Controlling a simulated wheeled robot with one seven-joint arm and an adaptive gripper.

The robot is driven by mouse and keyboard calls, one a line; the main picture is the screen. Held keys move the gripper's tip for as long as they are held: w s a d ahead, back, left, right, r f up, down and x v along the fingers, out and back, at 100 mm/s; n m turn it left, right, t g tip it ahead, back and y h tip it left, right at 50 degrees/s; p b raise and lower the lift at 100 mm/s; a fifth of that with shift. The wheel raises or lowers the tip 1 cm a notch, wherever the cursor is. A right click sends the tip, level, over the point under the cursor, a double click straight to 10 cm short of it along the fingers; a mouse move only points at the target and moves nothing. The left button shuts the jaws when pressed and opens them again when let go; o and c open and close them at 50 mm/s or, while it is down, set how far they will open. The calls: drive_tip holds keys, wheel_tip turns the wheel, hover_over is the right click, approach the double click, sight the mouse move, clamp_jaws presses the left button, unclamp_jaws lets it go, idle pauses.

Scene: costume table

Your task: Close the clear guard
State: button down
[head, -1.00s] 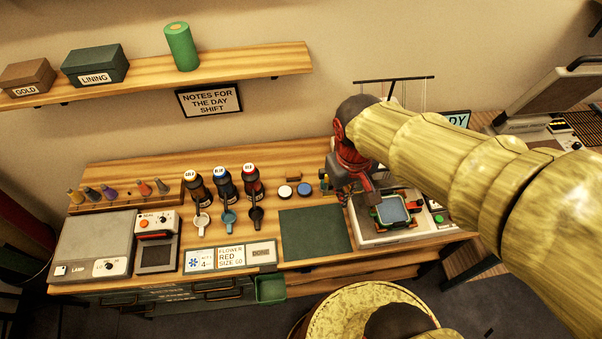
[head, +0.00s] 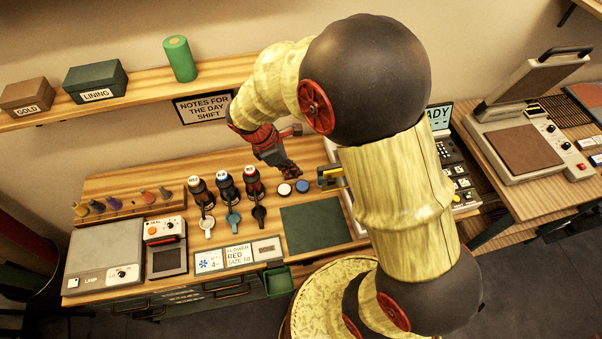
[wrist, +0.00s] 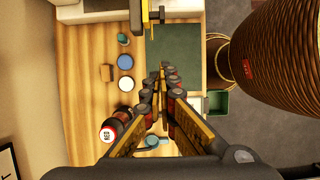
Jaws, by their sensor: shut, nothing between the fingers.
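I cannot make out the clear guard in either view. The white-based machine (head: 349,214) at the right of the table is mostly hidden behind my arm in the head view. A yellow and black part (head: 330,178) sticks out at its left side, and a similar part shows at the top of the wrist view (wrist: 147,18). My gripper (head: 293,174) is shut and empty above the table, left of the machine and near the white and blue discs. In the wrist view its fingertips (wrist: 164,72) are together, pointing toward the dark green mat.
Several dark bottles (head: 226,188) stand left of my gripper. The white disc (head: 284,189) and blue disc (head: 302,186) lie by the fingertips. The green mat (head: 313,228) is bare. A shelf (head: 137,93) and a notes sign (head: 204,106) are behind.

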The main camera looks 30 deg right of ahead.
drive_tip(key=s+d+f, duration=0.2)
drive_tip(key=d+f, duration=0.5)
drive_tip(key=f, duration=0.1)
drive_tip(key=shift+s+d, duration=0.15)
drive_tip(key=shift+d, duration=0.05)
drive_tip(key=s+d, duration=0.2)
drive_tip(key=d, duration=0.5)
drive_tip(key=shift+d+p, duration=0.2)
drive_tip(key=shift+p, duration=0.2)
